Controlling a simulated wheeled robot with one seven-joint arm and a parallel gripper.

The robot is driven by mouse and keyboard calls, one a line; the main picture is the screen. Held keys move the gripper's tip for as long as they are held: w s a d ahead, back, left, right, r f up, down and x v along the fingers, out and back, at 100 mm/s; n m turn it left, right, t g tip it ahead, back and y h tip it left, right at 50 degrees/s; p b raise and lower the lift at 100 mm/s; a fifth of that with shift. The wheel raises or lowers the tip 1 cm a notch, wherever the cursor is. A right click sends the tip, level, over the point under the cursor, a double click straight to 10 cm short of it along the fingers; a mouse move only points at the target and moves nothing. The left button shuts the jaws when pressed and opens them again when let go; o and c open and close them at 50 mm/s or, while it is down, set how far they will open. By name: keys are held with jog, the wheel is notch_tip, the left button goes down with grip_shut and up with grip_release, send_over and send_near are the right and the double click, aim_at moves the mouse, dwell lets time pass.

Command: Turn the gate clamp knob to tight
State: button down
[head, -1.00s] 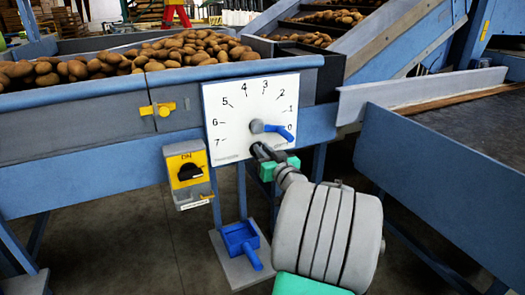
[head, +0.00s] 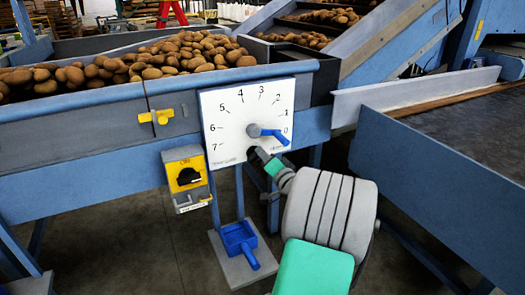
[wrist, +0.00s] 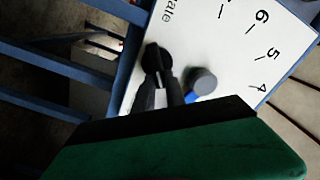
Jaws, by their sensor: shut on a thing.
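The dark gate clamp knob (wrist: 153,57) is on the white dial plate, near its lower edge by small lettering. My gripper (wrist: 157,72) is shut on it, one dark finger on each side in the wrist view. In the head view my gripper (head: 262,156) reaches the bottom of the dial plate (head: 225,130), and its fingers and wrist mostly hide the knob. I cannot read a tight mark. Just above the knob, a grey hub with a blue pointer (head: 275,135) points close to 0; the hub (wrist: 203,80) also shows in the wrist view.
A yellow switch box (head: 185,172) and a yellow latch (head: 158,116) are left of the dial. Potatoes (head: 180,55) fill the hopper above. A blue-sided conveyor (head: 440,160) is at right.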

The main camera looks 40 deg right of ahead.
jog(key=shift+d+f+m+p, duration=0.1)
jog(key=shift+f+m+p, duration=0.1)
jog(key=shift+m+p, duration=0.75)
jog(key=shift+d+f+m+p, duration=0.15)
jog(key=shift+m+p, duration=0.4)
jog(key=shift+m, duration=0.85)
jog(key=shift+a+f+m+p, duration=0.1)
jog(key=shift+f+m+p, duration=0.1)
jog(key=shift+m+p, duration=0.75)
jog(key=shift+f+m, duration=0.1)
jog(key=shift+m, duration=0.2)
jog(key=c, duration=1.4)
grip_release()
jog(key=v, duration=0.8)
jog(key=shift+w, duration=0.15)
